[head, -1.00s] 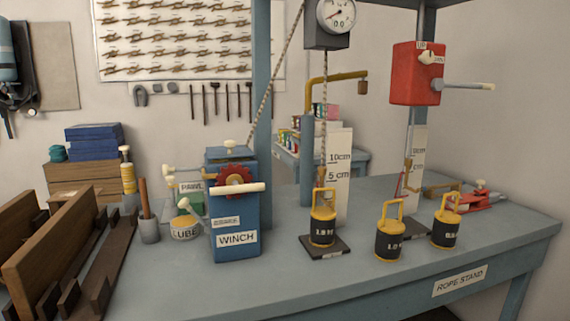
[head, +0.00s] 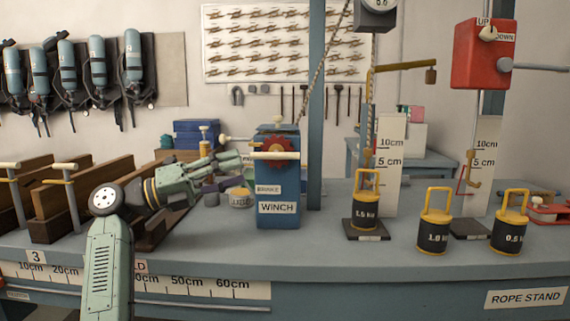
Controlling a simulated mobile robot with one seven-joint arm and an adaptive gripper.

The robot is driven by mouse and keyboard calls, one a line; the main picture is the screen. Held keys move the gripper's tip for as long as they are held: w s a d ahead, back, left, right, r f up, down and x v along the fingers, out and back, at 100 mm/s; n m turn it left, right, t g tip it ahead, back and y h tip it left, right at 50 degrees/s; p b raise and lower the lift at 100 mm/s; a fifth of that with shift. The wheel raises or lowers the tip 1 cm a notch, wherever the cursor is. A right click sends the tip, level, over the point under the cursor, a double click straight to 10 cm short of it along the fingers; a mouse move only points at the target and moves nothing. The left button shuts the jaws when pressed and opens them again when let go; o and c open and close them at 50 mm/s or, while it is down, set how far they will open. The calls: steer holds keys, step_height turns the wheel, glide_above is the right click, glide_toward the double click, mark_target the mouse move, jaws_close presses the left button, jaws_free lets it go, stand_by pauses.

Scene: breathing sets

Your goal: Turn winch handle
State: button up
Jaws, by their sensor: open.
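The blue winch box (head: 278,188) stands on the bench near the middle of the head view, labelled WINCH and BRAKE. My pale green arm comes up from the lower left. My gripper (head: 236,160) is open and reaches toward the left side of the winch, apart from the handle as far as I can tell. Its fingers partly overlap dark things behind them, so their exact spacing is hard to see.
Weights with yellow handles, such as the 1.0 kg one (head: 433,222), stand to the right. A red box (head: 487,54) with a lever hangs at right. Wooden racks (head: 85,195) fill the left bench.

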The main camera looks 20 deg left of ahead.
mark_target(276, 158)
steer(key=p+x, duration=0.1)
steer(key=x, duration=0.9)
steer(key=shift+w+d, duration=0.1)
steer(key=shift+c, duration=0.3)
jaws_close()
